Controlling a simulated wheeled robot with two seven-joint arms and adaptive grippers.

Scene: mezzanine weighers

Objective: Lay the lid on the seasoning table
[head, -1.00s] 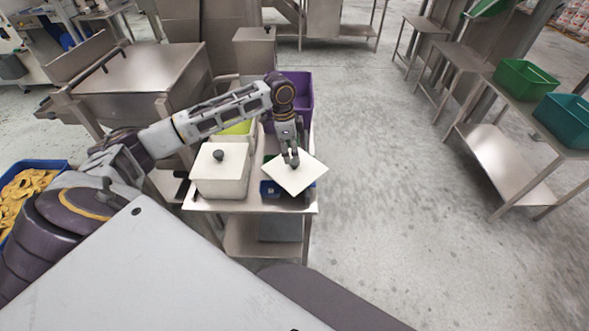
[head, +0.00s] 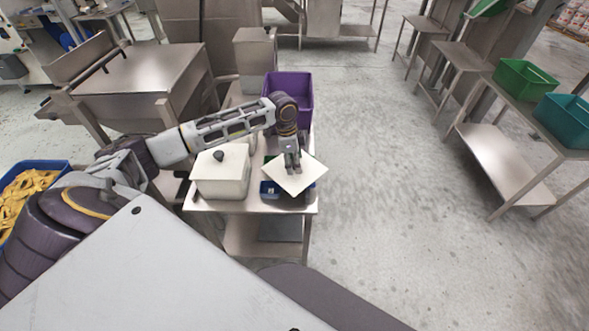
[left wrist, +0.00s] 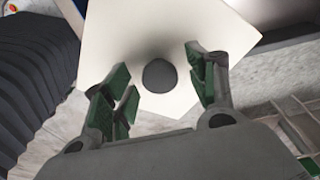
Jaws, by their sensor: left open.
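The lid (head: 308,175) is a white square plate with a dark round knob. It sits at the front right corner of the steel seasoning table (head: 222,206), partly over a small blue bin (head: 269,188) and past the table's right edge. What bears it underneath is hidden. My left gripper (head: 293,170) is at the lid's knob from above. In the left wrist view the lid (left wrist: 120,40) fills the middle. The green-padded fingers of my left gripper (left wrist: 160,82) are open, one on each side of the knob (left wrist: 159,75), with gaps showing. My right gripper is out of view.
A white box with its own dark-knobbed lid (head: 221,172) stands left on the table. A purple crate (head: 297,90) is at its back right. A blue bin of yellow pieces (head: 30,185) is far left. Open floor lies to the right.

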